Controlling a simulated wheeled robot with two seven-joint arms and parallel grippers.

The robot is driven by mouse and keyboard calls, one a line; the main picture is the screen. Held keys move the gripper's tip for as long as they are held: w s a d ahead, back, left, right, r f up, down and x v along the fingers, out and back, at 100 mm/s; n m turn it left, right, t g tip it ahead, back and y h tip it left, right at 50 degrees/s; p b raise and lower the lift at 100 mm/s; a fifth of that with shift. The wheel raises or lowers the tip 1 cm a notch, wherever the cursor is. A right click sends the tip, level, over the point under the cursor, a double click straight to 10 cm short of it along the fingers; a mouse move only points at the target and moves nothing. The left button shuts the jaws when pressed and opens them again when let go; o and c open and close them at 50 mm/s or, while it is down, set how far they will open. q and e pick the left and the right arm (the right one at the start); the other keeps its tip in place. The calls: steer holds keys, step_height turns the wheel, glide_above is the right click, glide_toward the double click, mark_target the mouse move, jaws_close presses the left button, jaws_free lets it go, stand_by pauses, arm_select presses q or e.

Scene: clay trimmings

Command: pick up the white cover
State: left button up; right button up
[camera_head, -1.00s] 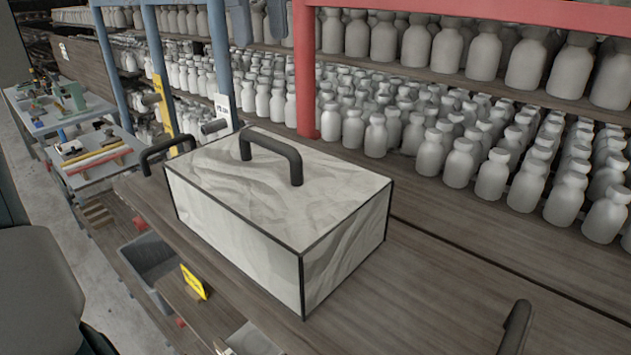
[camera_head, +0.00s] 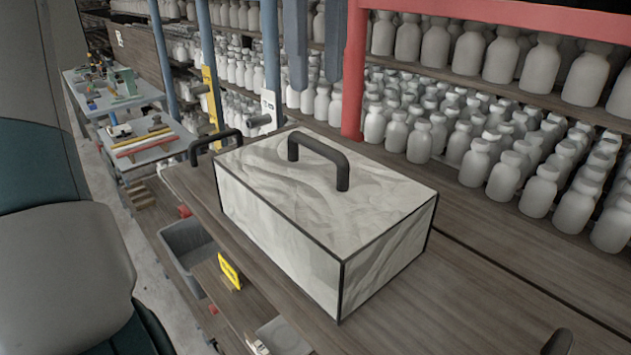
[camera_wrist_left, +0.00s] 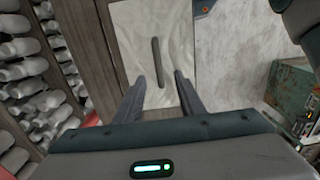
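The white cover (camera_head: 300,250) is a box with a wrinkled white surface and dark edges, standing on a wooden board. A dark arched handle (camera_head: 320,155) rises from its top. My left gripper (camera_head: 314,86) hangs above the handle in the head view, with two blue-grey fingers pointing down, apart and empty. In the left wrist view, the open left gripper (camera_wrist_left: 159,76) faces the top of the cover (camera_wrist_left: 130,20), and the handle (camera_wrist_left: 157,62) shows as a dark bar between the fingertips. The fingers do not appear to touch it. My right gripper is in neither view.
Rows of pale bottles (camera_head: 450,125) fill the shelves behind and to the right. A red post (camera_head: 354,75) stands just behind the cover. The board has a dark side handle (camera_head: 215,140) at left. A grey bin (camera_head: 185,245) and yellow tag (camera_head: 230,271) sit below the front edge.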

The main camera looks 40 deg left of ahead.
arm_select(q)
steer(key=p, duration=0.2)
glide_above(316, 141)
steer(key=f, duration=0.5)
steer(key=shift+s+d+f, duration=0.15)
steer(key=shift+d+f, duration=0.1)
steer(key=shift+d, duration=0.05)
steer(key=shift+a+f, duration=0.1)
steer(key=shift+f, duration=0.65)
steer(key=shift+a+f+p, duration=0.15)
steer(key=shift+f+p, duration=0.65)
steer(key=shift+p, duration=0.2)
steer(key=f, duration=0.1)
steer(key=f+p, duration=0.1)
steer(key=f, duration=0.1)
steer(key=shift+w+a, duration=0.15)
steer(key=shift+w, duration=0.05)
steer(key=shift+f+p, duration=0.3)
steer(key=shift+c, duration=0.6)
